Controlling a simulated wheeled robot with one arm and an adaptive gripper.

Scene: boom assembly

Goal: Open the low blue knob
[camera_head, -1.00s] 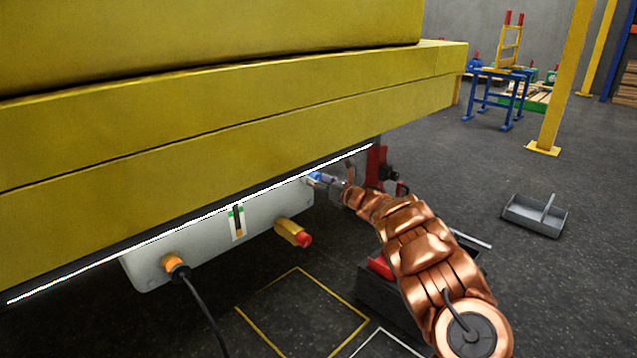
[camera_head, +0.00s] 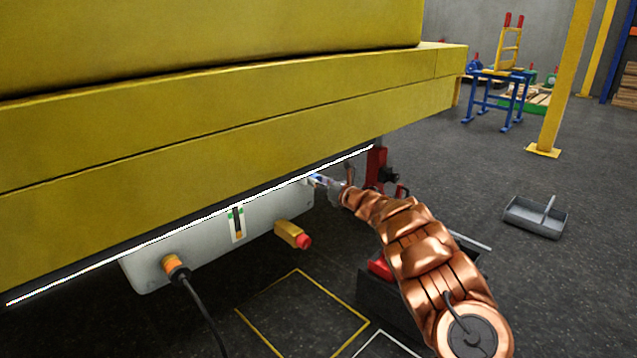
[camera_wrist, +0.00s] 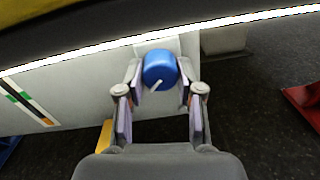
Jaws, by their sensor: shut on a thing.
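The low blue knob (camera_wrist: 160,69) is round, with a pale pointer line that runs toward the lower left in the wrist view. It sits on the end of the light grey tank (camera_head: 215,235) under the yellow boom. My gripper (camera_wrist: 160,92) has one finger on each side of the knob and is shut on it. The knob's far side is hidden.
The yellow boom (camera_head: 230,135) with a bright strip along its lower edge hangs just above. A red-tipped yellow fitting (camera_head: 290,234) and an orange connector with a black cable (camera_head: 174,266) stick out of the tank. A grey tray (camera_head: 535,216) lies on open floor at right.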

